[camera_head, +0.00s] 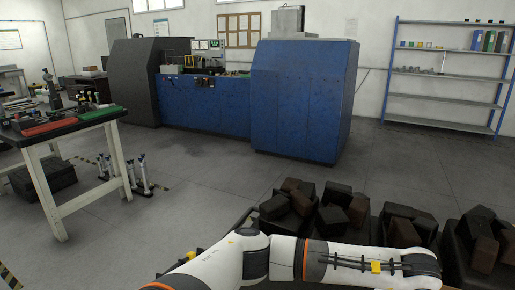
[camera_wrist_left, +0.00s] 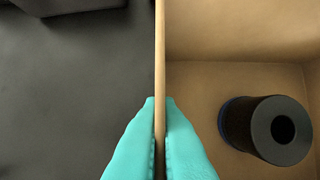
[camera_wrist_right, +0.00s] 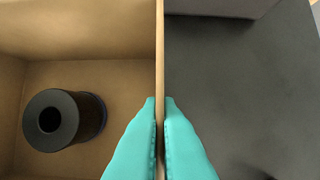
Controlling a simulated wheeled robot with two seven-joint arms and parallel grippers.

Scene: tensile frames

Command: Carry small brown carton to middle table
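The small brown carton shows in both wrist views as an open box with tan cardboard walls. In the left wrist view, my left gripper (camera_wrist_left: 160,135) has its teal fingers closed on one thin carton wall (camera_wrist_left: 160,50). In the right wrist view, my right gripper (camera_wrist_right: 160,135) has its teal fingers closed on another carton wall (camera_wrist_right: 160,50). A black hollow cylinder (camera_wrist_left: 262,130) stands inside the carton; a black cylinder also shows in the right wrist view (camera_wrist_right: 75,120). In the head view neither gripper nor the carton can be made out.
A white-legged table (camera_head: 70,140) with tools stands at the left. Bins of dark blocks (camera_head: 330,215) line the front right. A blue machine (camera_head: 300,100) and blue shelving (camera_head: 445,125) stand at the back. The grey floor (camera_head: 190,180) between is mostly clear.

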